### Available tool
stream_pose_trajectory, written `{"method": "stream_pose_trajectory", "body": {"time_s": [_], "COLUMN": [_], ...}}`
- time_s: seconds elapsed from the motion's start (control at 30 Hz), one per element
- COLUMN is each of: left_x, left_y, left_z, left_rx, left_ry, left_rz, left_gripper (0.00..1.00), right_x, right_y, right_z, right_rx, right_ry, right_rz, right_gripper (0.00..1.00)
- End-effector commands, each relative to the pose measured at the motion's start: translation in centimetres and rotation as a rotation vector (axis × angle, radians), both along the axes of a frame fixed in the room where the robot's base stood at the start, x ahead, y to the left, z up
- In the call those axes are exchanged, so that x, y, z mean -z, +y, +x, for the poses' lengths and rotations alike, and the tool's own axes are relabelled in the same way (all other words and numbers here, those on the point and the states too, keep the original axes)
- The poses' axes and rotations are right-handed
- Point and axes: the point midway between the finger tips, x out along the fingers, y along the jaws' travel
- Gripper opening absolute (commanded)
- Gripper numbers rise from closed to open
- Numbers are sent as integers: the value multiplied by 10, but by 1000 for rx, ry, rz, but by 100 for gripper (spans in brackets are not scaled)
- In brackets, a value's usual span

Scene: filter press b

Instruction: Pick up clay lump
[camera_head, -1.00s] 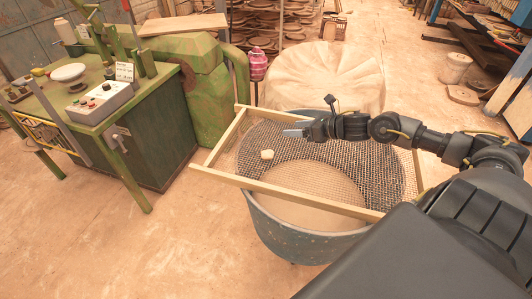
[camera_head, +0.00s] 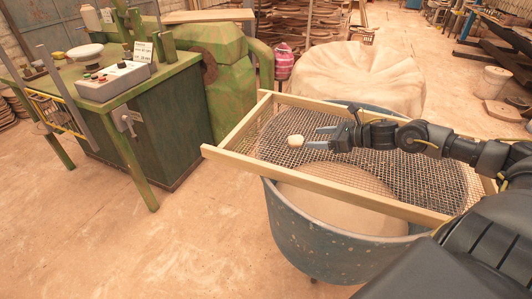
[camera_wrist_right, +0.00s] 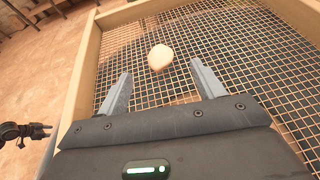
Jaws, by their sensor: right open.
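The clay lump (camera_head: 295,141) is small, pale and rounded. It lies on the wire mesh of a wooden-framed sieve (camera_head: 330,187) that rests across a round blue-grey tub (camera_head: 330,240). My right gripper (camera_head: 316,138) is open and comes in from the right, low over the mesh. Its two fingers point at the lump, which is just beyond the fingertips. In the right wrist view the lump (camera_wrist_right: 160,57) sits ahead of the gap between the fingers (camera_wrist_right: 161,82), with nothing between them. My left gripper is not in the head view.
A green machine table (camera_head: 130,100) with a control box (camera_head: 113,80) stands at the left. A pale covered heap (camera_head: 370,75) is behind the tub. The sieve's raised wooden frame surrounds the mesh. The floor at the front left is clear.

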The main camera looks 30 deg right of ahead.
Motion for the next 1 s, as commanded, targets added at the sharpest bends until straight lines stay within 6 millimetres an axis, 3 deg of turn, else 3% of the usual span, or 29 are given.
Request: {"method": "stream_pose_trajectory", "body": {"time_s": [0.23,0.5,0.7,1.0], "left_x": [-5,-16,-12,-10], "left_y": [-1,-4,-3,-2], "left_z": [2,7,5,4], "left_rx": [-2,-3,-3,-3], "left_ry": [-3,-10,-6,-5], "left_rz": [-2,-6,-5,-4], "left_gripper": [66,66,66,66], "right_x": [3,11,18,22], "right_y": [2,16,24,28], "right_z": [7,29,44,49], "right_rx": [6,0,0,-1], "right_ry": [-4,-5,-2,0], "right_rz": [4,5,4,2], "right_gripper": [68,68,68,68]}}
